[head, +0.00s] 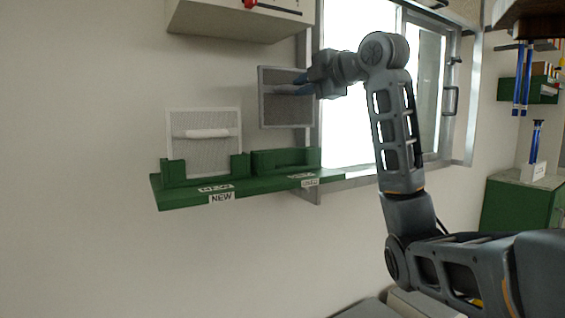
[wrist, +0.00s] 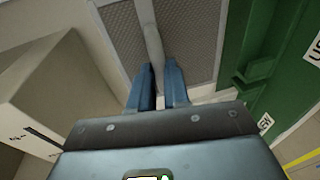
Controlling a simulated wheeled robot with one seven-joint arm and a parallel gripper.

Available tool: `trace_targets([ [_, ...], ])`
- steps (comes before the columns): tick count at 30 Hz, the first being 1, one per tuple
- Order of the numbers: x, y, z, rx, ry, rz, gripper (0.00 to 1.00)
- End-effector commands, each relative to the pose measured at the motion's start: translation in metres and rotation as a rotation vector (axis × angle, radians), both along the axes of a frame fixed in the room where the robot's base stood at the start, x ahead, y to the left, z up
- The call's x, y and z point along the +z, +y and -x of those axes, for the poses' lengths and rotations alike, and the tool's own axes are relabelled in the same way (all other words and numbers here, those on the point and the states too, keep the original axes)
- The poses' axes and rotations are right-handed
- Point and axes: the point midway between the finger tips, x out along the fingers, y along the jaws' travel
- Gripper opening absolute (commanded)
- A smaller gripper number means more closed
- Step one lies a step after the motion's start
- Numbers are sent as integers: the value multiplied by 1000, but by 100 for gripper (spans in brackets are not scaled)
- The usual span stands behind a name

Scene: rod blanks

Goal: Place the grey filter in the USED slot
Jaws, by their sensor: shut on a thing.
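The grey filter (head: 285,110) is a flat framed mesh panel with a bar handle. In the head view it is upright, above the right part of the green shelf. My gripper (head: 303,86) is shut on its handle; the wrist view shows the blue fingers on either side of the handle (wrist: 151,45). The USED slot (head: 285,160) is a green holder on the shelf with a label below it, and it looks empty. The filter's lower edge appears above this slot. A white filter (head: 204,135) stands in the NEW slot at the left.
The green shelf (head: 180,200) sticks out from the wall. A pale wall box (head: 240,22) hangs above. A bright framed window (head: 350,60) is close on the right, behind my arm. A green cabinet (head: 510,210) stands at the far right.

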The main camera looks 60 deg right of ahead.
Motion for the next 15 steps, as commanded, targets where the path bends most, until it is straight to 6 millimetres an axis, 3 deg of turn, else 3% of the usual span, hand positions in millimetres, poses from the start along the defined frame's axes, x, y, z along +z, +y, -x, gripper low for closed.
trace_targets([
  [9, -48, 0, 1, -1, 0, -3, 0],
  [15, -65, 0, 1, -1, 0, -2, 0],
])
